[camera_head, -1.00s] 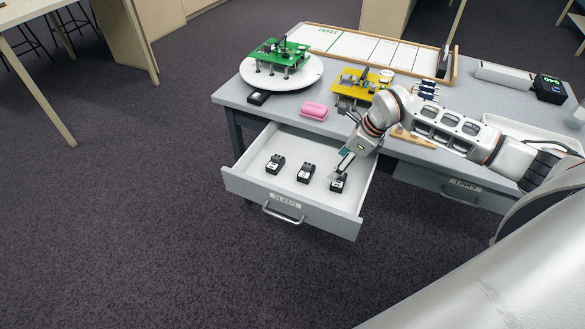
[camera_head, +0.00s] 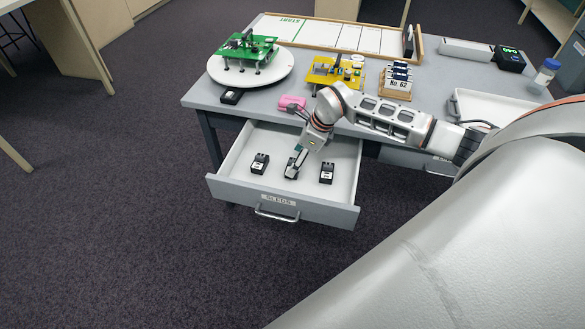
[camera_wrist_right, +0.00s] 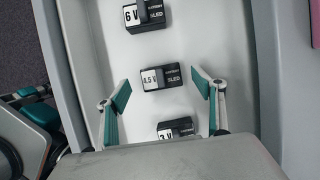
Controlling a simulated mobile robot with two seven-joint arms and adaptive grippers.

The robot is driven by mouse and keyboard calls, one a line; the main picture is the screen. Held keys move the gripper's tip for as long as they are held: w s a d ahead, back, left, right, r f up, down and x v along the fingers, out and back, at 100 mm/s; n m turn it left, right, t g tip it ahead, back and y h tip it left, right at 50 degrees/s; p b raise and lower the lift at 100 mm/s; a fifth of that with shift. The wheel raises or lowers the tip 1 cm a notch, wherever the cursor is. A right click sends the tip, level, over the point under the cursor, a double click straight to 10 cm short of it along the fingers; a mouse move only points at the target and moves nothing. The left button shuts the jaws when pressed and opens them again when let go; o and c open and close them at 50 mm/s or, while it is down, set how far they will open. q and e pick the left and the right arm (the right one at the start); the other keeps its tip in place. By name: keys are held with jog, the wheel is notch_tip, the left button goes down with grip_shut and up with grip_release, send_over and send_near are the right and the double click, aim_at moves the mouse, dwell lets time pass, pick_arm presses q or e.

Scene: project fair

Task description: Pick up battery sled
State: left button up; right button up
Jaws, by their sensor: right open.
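Three black battery sleds with white labels lie in a row in the open drawer (camera_head: 232,184), labelled SLEDS. In the right wrist view they read 6 V (camera_wrist_right: 145,14), 4.5 V (camera_wrist_right: 161,77) and 3 V, the 3 V sled (camera_wrist_right: 176,128) partly hidden by my gripper body. My right gripper (camera_head: 296,160) points down over the middle sled. In the wrist view the open teal-padded fingers (camera_wrist_right: 161,92) stand apart on both sides of the 4.5 V sled, not touching it. What looks like my left gripper (camera_wrist_right: 38,112) shows at the wrist view's left edge; its opening is unclear.
The grey table (camera_head: 400,122) behind holds a green board (camera_head: 247,48) on a white turntable, a yellow board (camera_head: 335,70), a pink block (camera_head: 291,102) and a rack (camera_head: 397,84). The drawer's walls and front surround the sleds; bare floor lies around them.

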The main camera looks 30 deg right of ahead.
aim_at(293, 161)
jog(key=shift+x, duration=1.2)
jog(key=shift+f, duration=0.15)
jog(key=c, duration=1.1)
pick_arm(q)
jog(key=shift+w+a+r, duration=0.15)
jog(key=shift+w+a, duration=0.1)
jog(key=shift+w, duration=0.3)
pick_arm(e)
jog(key=shift+w, duration=0.1)
pick_arm(q)
jog(key=shift+s, duration=0.1)
pick_arm(e)
jog(key=shift+r, duration=0.7)
pick_arm(q)
jog(key=shift+s+d+r+p, duration=0.25)
jog(key=shift+r+p, duration=0.3)
jog(key=shift+p, duration=0.35)
pick_arm(e)
notch_tip(293, 161, up, 19)
jog(key=shift+f, duration=0.1)
